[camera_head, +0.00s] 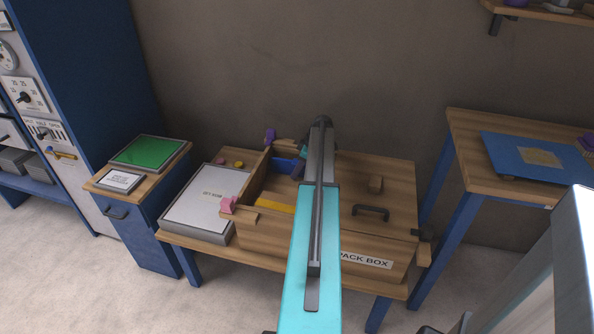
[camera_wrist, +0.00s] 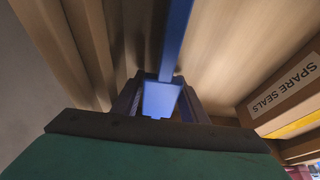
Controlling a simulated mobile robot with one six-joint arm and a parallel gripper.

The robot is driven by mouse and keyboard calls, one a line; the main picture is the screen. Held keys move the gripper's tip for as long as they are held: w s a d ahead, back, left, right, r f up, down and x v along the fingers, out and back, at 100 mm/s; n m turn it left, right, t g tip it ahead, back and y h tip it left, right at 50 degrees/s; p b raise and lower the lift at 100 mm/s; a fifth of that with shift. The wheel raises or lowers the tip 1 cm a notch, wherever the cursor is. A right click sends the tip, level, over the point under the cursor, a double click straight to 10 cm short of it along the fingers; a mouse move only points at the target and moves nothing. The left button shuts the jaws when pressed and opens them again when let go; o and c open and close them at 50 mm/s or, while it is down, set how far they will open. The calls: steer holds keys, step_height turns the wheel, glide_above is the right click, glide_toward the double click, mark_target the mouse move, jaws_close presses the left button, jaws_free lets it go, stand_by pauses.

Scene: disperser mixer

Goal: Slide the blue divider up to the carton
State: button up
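The blue divider (camera_head: 284,166) stands inside the open left part of the wooden pack box. In the wrist view, its long edge (camera_wrist: 178,38) runs up from between my fingers, and a lighter blue face fills the space between them. My gripper (camera_wrist: 162,103) reaches down around this blue part; whether the fingers press on it is unclear. In the head view my arm hides most of the gripper. A carton (camera_wrist: 285,90) labelled SPARE SEALS lies to the right in the wrist view, apart from the divider. In the head view the carton is not clearly visible.
The pack box (camera_head: 285,240) has a closed lid with a black handle (camera_head: 370,212) on the right. A yellow strip (camera_head: 275,205) lies in its open part. A pink piece (camera_head: 228,205) sits at the left wall. A white panel (camera_head: 205,200) lies beside the box.

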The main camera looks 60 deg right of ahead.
jaws_close()
steer(key=shift+a, duration=0.15)
steer(key=shift+s+a+b, duration=0.15)
steer(key=shift+s+a, duration=0.5)
steer(key=shift+a, duration=1.4)
steer(key=shift+s+a+b, duration=0.15)
steer(key=shift+s+a, duration=0.55)
steer(key=shift+a, duration=1.35)
steer(key=shift+s+a+b, duration=0.15)
steer(key=shift+s+a, duration=0.5)
steer(key=shift+a, duration=1.4)
jaws_free()
